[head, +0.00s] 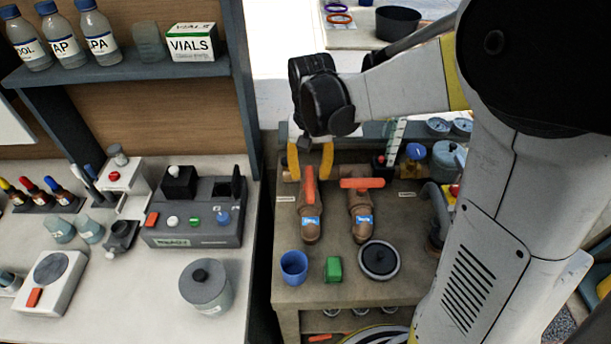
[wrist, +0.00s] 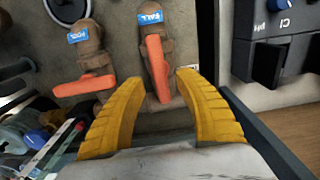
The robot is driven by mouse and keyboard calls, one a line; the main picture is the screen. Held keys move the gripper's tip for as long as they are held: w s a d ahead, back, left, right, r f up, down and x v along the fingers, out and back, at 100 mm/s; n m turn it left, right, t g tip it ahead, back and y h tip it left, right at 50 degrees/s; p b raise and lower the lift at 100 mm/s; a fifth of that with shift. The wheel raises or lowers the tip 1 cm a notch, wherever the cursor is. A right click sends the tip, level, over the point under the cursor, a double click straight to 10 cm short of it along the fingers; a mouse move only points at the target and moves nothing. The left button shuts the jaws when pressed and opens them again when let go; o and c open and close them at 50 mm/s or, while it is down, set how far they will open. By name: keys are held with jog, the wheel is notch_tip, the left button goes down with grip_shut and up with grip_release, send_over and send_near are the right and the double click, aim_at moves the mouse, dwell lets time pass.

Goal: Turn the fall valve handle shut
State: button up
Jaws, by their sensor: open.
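The fall valve appears to be the left valve in the head view. Its orange handle (head: 310,186) lies along the brown pipe body, which has a blue label (head: 311,222). In the wrist view this handle (wrist: 157,68) points up between my fingertips, beside the upside-down label (wrist: 150,17), whose letters are hard to read. My gripper (head: 310,168) is open above the handle's far end, one yellow finger on each side. In the wrist view my gripper (wrist: 158,82) straddles the handle, with gaps on both sides; I cannot tell the height between them.
A second valve with an orange handle (head: 362,183) set crosswise stands close on the right. A blue cup (head: 294,267), a green block (head: 333,269) and a dark round lid (head: 379,260) sit in front. Gauges and pipe fittings crowd the bench's right side.

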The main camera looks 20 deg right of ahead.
aim_at(309, 179)
jog(key=shift+f+b, duration=0.3)
jog(key=shift+f, duration=1.25)
grip_shut()
